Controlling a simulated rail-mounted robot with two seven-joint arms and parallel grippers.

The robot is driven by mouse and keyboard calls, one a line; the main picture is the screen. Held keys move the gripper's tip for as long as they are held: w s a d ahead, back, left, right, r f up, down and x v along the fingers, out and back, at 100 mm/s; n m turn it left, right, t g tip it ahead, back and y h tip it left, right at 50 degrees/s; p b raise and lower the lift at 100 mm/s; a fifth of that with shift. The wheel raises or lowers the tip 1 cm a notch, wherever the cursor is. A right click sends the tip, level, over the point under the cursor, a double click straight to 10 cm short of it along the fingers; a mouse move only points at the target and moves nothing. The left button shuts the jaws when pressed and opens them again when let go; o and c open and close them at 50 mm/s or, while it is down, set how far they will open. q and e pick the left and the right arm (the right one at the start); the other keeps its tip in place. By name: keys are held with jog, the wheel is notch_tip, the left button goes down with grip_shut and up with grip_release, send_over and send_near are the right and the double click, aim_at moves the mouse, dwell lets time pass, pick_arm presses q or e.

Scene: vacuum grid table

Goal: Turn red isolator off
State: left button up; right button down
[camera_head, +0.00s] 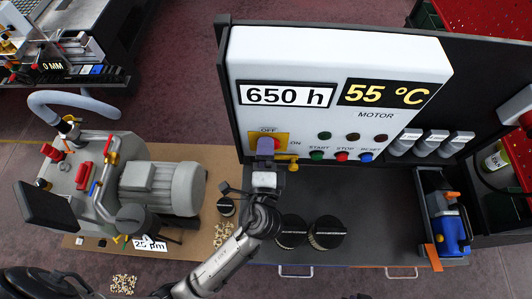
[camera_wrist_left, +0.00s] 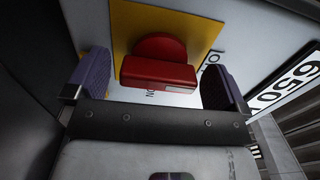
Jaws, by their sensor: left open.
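The red isolator (camera_wrist_left: 160,68) is a round knob with a bar-shaped handle on a yellow plate (camera_wrist_left: 122,28), seen close up in the left wrist view. In the head view its yellow plate (camera_head: 284,137), marked OFF above and ON at the right, shows on the white control panel, and my gripper hides most of the knob. My left gripper (camera_head: 267,147) is open in front of it. In the left wrist view its two purple fingers (camera_wrist_left: 160,82) stand on either side of the handle, with small gaps. My right gripper is not in view.
START, STOP and RESET buttons (camera_head: 342,156) sit right of the isolator. A pump with a motor (camera_head: 160,187) is at the left. A blue tool (camera_head: 446,228) lies in a tray at the right.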

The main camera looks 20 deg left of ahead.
pick_arm(q)
jog(key=b+v, duration=0.3)
jog(key=v, duration=1)
jog(key=shift+s, duration=0.4)
jog(key=shift+d, duration=0.15)
